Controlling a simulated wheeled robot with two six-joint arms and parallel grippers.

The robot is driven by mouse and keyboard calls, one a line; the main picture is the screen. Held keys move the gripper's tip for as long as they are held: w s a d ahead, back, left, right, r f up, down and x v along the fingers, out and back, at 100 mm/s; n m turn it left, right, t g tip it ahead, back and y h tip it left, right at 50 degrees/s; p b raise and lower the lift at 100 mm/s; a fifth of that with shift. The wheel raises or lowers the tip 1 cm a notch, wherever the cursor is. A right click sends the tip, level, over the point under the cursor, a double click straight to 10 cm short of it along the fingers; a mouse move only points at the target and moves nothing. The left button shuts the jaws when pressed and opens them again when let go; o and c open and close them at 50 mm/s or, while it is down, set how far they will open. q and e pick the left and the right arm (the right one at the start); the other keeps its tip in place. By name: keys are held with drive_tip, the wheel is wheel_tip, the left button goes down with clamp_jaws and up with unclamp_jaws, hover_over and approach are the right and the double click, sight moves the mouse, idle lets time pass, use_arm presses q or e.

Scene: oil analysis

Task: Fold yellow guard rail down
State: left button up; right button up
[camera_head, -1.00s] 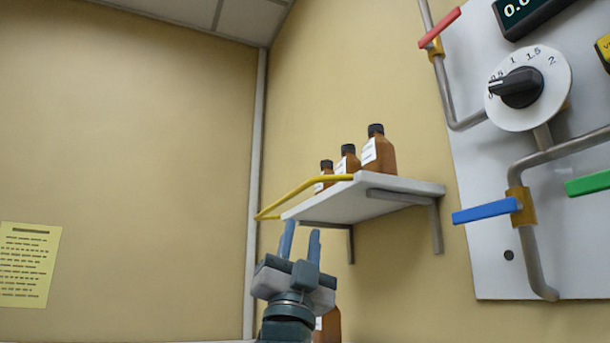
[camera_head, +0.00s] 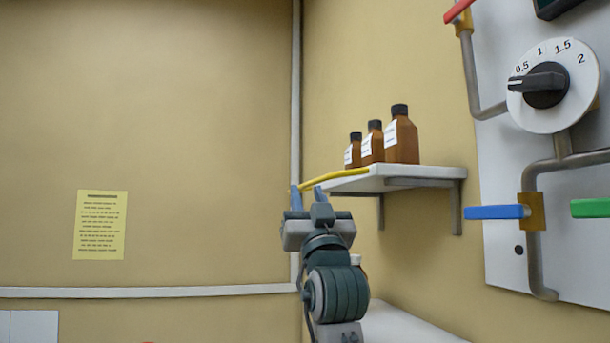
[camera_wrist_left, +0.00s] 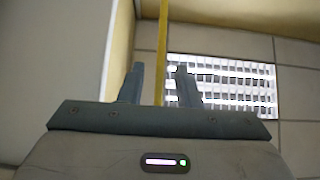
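The yellow guard rail (camera_head: 336,175) runs along the front of the white wall shelf (camera_head: 400,172), close to the shelf's edge. My left gripper (camera_head: 308,193) is at the rail's left end, with its two blue fingers pointing up. In the left wrist view the rail (camera_wrist_left: 162,45) passes between the spread fingers (camera_wrist_left: 159,72), with gaps on both sides. The gripper is open and does not grip the rail. Part of the rail is hidden behind the fingers in the head view. My right gripper is not in view.
Brown bottles (camera_head: 402,138) with black caps stand on the shelf. A panel to the right carries a dial (camera_head: 548,82), a blue handle (camera_head: 495,212) and a green handle (camera_head: 590,208). A yellow notice (camera_head: 100,225) hangs on the left wall. A white surface (camera_head: 405,326) lies below.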

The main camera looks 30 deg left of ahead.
sight(305, 187)
use_arm(q)
drive_tip(key=shift+p+x, duration=0.4)
drive_tip(key=shift+x, duration=0.85)
drive_tip(key=shift+w+a+r, duration=0.25)
drive_tip(key=shift+d, duration=0.1)
drive_tip(key=shift+s, duration=0.1)
clamp_jaws()
drive_tip(key=shift+r+m+t+h+p, duration=0.3)
drive_tip(key=shift+m+t+h+p, duration=0.3)
drive_tip(key=shift+m, duration=0.25)
drive_tip(key=shift+r+m+t+h+p, duration=0.3)
drive_tip(key=shift+m+t+h+p, duration=0.25)
drive_tip(key=shift+m, duration=0.3)
drive_tip(key=m+t+h, duration=0.1)
drive_tip(key=m+h, duration=0.1)
drive_tip(key=shift+r+m+t+p, duration=0.1)
drive_tip(key=shift+m+t+p, duration=0.2)
drive_tip(key=shift+t+p, duration=0.05)
